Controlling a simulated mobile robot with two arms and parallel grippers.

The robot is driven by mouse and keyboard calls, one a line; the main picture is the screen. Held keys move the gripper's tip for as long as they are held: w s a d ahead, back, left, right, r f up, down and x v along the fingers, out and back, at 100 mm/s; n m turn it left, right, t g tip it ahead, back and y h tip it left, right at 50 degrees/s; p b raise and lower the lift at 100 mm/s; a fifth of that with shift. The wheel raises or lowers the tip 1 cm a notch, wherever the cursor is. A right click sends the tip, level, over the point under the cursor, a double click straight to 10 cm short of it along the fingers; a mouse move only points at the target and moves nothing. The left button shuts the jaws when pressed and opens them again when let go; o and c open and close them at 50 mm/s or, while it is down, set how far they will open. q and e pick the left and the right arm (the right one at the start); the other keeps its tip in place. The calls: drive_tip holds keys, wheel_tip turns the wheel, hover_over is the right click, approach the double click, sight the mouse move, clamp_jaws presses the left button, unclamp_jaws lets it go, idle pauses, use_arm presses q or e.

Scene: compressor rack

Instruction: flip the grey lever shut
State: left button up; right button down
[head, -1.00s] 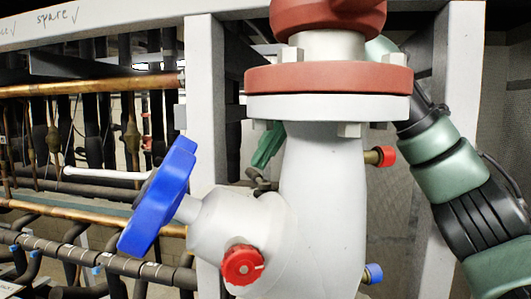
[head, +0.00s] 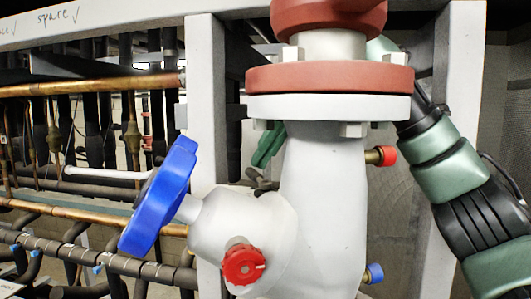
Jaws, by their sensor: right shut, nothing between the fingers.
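I cannot pick out the grey lever for certain; it may be hidden behind the large pale valve body (head: 325,200). My right arm comes in from the right and passes behind this valve. A green part of it shows again left of the valve neck, under the flange. My right gripper (head: 259,180) seems to be the small dark shape just below that green part, mostly hidden by the valve body. It is shut and holds nothing. I cannot tell whether it touches anything. My left gripper is not in view.
A blue handwheel (head: 160,195) sticks out left of the valve. A red cap (head: 243,264) faces me. Red (head: 386,156) and blue (head: 374,273) side fittings are on the right. A grey post (head: 212,110) and copper pipes (head: 90,87) stand behind. A pale bar (head: 108,173) lies left of the handwheel.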

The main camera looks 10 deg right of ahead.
drive_tip(key=shift+s+d+f, duration=0.1)
drive_tip(key=shift+f, duration=0.1)
drive_tip(key=shift+s+d+r, duration=0.1)
drive_tip(key=shift+s+d, duration=0.15)
drive_tip(key=shift+s, duration=0.15)
drive_tip(key=shift+d, duration=0.1)
